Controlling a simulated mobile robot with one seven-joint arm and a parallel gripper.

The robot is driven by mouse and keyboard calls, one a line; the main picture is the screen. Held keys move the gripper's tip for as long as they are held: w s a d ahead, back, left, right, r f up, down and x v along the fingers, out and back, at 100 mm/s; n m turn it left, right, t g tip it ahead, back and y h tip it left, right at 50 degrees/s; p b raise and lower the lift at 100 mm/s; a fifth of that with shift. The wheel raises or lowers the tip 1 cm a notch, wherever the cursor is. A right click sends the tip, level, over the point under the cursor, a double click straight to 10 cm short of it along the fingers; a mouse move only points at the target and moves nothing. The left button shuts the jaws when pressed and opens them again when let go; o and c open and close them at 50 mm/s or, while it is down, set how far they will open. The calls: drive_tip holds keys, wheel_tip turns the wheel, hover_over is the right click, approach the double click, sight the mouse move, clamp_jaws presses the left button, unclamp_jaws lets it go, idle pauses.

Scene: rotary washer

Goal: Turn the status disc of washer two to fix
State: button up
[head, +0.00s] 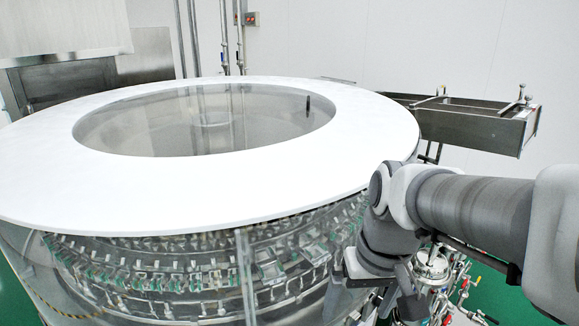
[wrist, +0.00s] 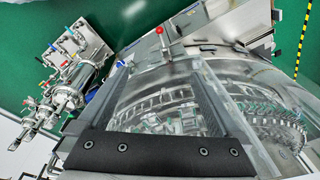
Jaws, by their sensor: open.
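The rotary washer (head: 130,185) fills the left and middle of the head view, with a white ring top, a clear side wall and racks of green and metal holders inside. Its clear wall and racks also show in the wrist view (wrist: 255,120). I cannot make out a status disc in either view, nor which machine is washer two. My gripper (wrist: 156,72) is open and empty in the wrist view, its two dark fingers apart in front of the washer's wall. In the head view my arm hangs down at the washer's right side, and the gripper's tips cannot be made out.
Metal pipework with valves (head: 432,268) stands right of the washer, close to my arm; it also shows at left in the wrist view (wrist: 72,82). A steel chute (head: 480,120) sticks out behind. A red knob (wrist: 159,31) tops a grey housing. Green floor lies open around.

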drive_tip(key=w+d+f+m+y+b, duration=0.3)
drive_tip(key=w+d+f+y+b, duration=0.15)
drive_tip(key=f, duration=0.55)
drive_tip(key=w+d+f+m+t+y+b, duration=0.1)
drive_tip(key=w+d+f+m+y+b, duration=0.15)
drive_tip(key=w+f, duration=0.55)
drive_tip(key=w+d+f+m+y+b, duration=0.25)
drive_tip(key=d+f+y+b, duration=0.2)
drive_tip(key=f, duration=0.75)
drive_tip(key=d+f+m+t+h+b, duration=0.1)
drive_tip(key=d+f+m+t+b, duration=0.3)
drive_tip(key=f, duration=0.6)
drive_tip(key=s+d+f+m+t+h+b, duration=0.15)
drive_tip(key=d+f+m+t, duration=0.35)
drive_tip(key=f, duration=0.5)
drive_tip(key=d+f+m+t+h+b, duration=0.25)
drive_tip(key=d+f+t, duration=0.3)
drive_tip(key=f, duration=0.45)
drive_tip(key=b+x, duration=0.4)
drive_tip(key=x, duration=1.3)
drive_tip(key=shift+a+f+g+y, duration=0.4)
drive_tip(key=shift+f+g+y, duration=0.05)
drive_tip(key=shift+f, duration=0.05)
drive_tip(key=c, duration=1.3)
drive_tip(key=shift+c, duration=0.2)
